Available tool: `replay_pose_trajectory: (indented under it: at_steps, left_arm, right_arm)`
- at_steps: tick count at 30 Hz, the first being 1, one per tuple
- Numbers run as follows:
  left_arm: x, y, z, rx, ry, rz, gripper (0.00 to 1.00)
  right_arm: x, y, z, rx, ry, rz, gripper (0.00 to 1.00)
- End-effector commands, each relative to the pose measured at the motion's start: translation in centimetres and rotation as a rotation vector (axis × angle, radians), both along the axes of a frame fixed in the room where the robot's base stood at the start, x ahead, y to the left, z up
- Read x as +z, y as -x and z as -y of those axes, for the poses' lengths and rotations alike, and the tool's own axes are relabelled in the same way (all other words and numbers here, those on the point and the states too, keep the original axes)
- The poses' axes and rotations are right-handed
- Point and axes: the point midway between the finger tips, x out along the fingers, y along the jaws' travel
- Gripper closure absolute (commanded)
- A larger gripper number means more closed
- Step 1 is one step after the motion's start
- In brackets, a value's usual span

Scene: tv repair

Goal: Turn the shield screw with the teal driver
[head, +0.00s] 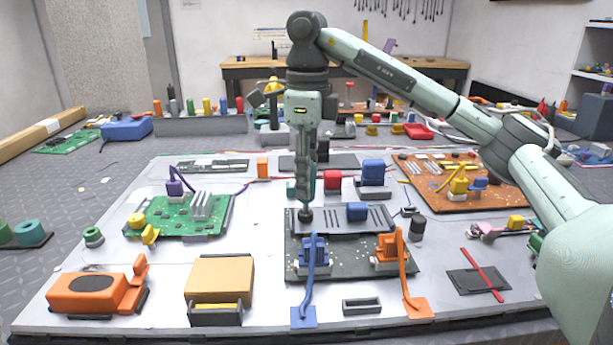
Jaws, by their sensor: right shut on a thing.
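My right gripper (306,192) points straight down over the grey slotted shield (345,220) on the dark circuit board in the middle. It is shut on the teal driver (291,189), and only a small teal part shows beside the fingers. A dark round knob or screw head (305,214) sits directly below the fingertips, at the left end of the shield. I cannot tell whether the driver's tip is seated in the screw, because the gripper hides it. My left gripper is not in view.
Blue (314,250) and orange (391,248) connectors with ribbons stand at the board's front. A blue block (357,211) sits on the shield. A green board (182,216) lies left and an orange-brown board (465,182) right. A tan box (219,278) stands front left.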

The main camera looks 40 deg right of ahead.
Motion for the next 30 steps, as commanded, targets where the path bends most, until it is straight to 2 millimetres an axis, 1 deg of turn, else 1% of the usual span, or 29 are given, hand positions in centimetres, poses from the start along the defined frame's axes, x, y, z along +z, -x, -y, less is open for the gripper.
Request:
replay_pose_trajectory:
  at_steps: [2,6,13,17,30]
  left_arm:
    - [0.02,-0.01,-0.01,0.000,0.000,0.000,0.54]
    - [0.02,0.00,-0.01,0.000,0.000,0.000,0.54]
    - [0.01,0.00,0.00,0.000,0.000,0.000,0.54]
    - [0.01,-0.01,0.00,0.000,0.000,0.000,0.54]
    - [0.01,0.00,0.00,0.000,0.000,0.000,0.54]
  right_arm:
    - [0.14,-0.03,0.02,-0.002,0.000,0.004,1.00]
    - [0.15,-0.04,0.03,0.079,0.000,0.004,1.00]
    - [0.10,-0.03,0.02,0.091,0.001,0.004,1.00]
    - [0.08,-0.03,0.02,0.162,0.000,0.003,1.00]
    - [0.35,-0.05,0.02,0.158,0.000,0.003,1.00]
